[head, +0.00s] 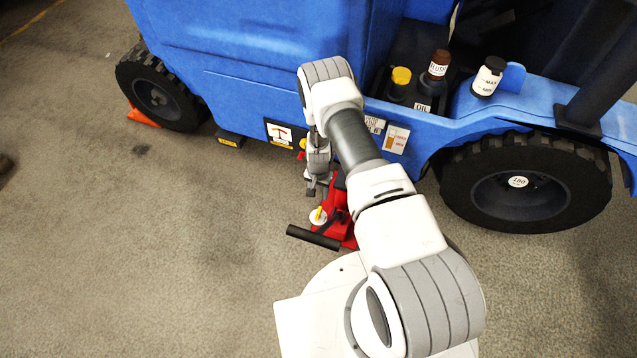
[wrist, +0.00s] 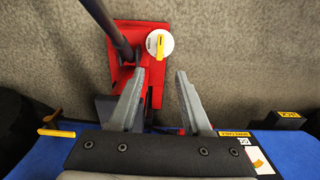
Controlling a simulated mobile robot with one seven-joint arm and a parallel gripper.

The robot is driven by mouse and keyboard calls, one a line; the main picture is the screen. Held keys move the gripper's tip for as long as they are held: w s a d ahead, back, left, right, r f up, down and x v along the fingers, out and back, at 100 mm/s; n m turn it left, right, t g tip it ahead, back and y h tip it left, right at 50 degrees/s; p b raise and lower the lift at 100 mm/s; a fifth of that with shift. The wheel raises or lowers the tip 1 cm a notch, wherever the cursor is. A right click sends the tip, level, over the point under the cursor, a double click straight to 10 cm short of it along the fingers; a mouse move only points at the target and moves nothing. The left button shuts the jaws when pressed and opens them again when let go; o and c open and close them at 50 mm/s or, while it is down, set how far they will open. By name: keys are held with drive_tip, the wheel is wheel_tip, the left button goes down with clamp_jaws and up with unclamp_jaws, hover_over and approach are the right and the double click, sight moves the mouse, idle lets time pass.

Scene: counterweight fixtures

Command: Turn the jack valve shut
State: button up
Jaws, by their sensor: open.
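The red jack (head: 340,212) stands on the floor close to the blue vehicle. Its valve is a white round knob (head: 317,217) with a yellow bar handle across it. In the wrist view the valve knob (wrist: 160,44) sits on the red jack body (wrist: 122,76), and its yellow bar points up and down the picture. My gripper (wrist: 159,73) is open and empty; its two grey fingers lie on either side of the picture line to the knob, which shows just beyond the fingertips. In the head view my gripper (head: 315,188) hangs above and behind the valve, partly hidden by my arm.
The jack's black lever (head: 313,237) lies in front of the valve; its bar (wrist: 112,30) rises left of it in the wrist view. The blue vehicle (head: 250,60) and its wheel (head: 520,190) bound the far side. An orange wedge (head: 152,118) touches the left wheel.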

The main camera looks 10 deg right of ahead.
drive_tip(key=shift+r+p, duration=0.35)
drive_tip(key=shift+r, duration=1.35)
drive_tip(key=w+a+r+n+t, duration=0.1)
drive_tip(key=w+r, duration=0.2)
drive_tip(key=r, duration=1.1)
drive_tip(key=w+r+n+t, duration=0.1)
drive_tip(key=w+r, duration=0.2)
drive_tip(key=r, duration=1)
drive_tip(key=s+r+n+t, duration=0.1)
drive_tip(key=s+r, duration=0.5)
drive_tip(key=r, duration=0.7)
drive_tip(key=s+r+n+t, duration=0.15)
drive_tip(key=s+r, duration=0.45)
drive_tip(key=r, duration=0.8)
drive_tip(key=s+d+r+n+t, duration=0.1)
drive_tip(key=s+r, duration=0.2)
drive_tip(key=s, duration=0.6)
drive_tip(key=s+r+n, duration=0.2)
drive_tip(key=s+r, duration=0.2)
drive_tip(key=s, duration=0.6)
wheel_tip(320, 180, up, 21)
drive_tip(key=p, duration=2.1)
drive_tip(key=shift+w+p, duration=0.35)
